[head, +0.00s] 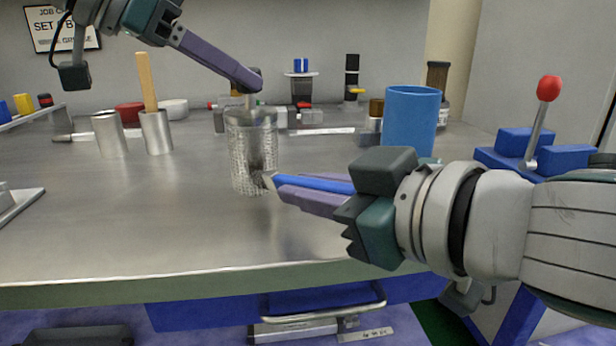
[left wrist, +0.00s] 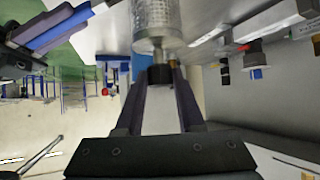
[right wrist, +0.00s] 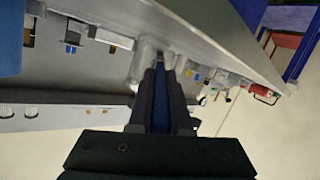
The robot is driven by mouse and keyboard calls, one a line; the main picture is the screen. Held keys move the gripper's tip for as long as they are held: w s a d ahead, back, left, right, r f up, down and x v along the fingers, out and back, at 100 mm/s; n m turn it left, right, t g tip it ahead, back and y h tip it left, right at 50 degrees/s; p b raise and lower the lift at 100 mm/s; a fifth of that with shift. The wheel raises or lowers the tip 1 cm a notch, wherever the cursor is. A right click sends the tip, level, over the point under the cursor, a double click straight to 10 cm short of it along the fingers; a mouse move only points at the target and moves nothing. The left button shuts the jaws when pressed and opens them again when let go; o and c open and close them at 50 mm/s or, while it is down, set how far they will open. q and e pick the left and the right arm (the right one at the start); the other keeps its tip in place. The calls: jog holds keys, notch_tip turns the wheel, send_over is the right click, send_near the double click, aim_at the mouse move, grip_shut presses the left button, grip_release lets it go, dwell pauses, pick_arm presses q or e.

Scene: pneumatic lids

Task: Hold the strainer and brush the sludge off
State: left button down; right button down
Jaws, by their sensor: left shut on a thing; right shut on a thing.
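The strainer (head: 240,150) is an upright mesh cylinder with a metal cap and stem on top, held above the bench. My left gripper (head: 250,84) is shut on its top stem; the left wrist view shows the stem between the fingers and the strainer (left wrist: 157,15) beyond. A darker patch, perhaps sludge (head: 258,162), shows on the mesh. My right gripper (head: 290,190) is shut on the brush (head: 325,184), which has a blue handle. The brush's tip is at the strainer's lower right side, apparently touching it. The bristles are hard to make out. The strainer (right wrist: 145,62) also shows in the right wrist view.
Two metal cups (head: 109,135) stand left, one with a wooden stick (head: 147,82). A blue cylinder (head: 409,120) stands right of the strainer. A red-knobbed lever (head: 541,115) is far right. Small parts line the back. The bench's front (head: 130,225) is clear.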

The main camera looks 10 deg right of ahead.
jog(key=shift+w+d+r, duration=0.1)
jog(key=shift+r, duration=0.4)
jog(key=shift+r, duration=0.1)
jog(key=shift+d+r, duration=0.1)
jog(key=shift+r, duration=0.5)
jog(key=shift+r, duration=0.55)
jog(key=shift+d, duration=0.1)
jog(key=shift+r, duration=0.55)
jog(key=shift+f, duration=0.15)
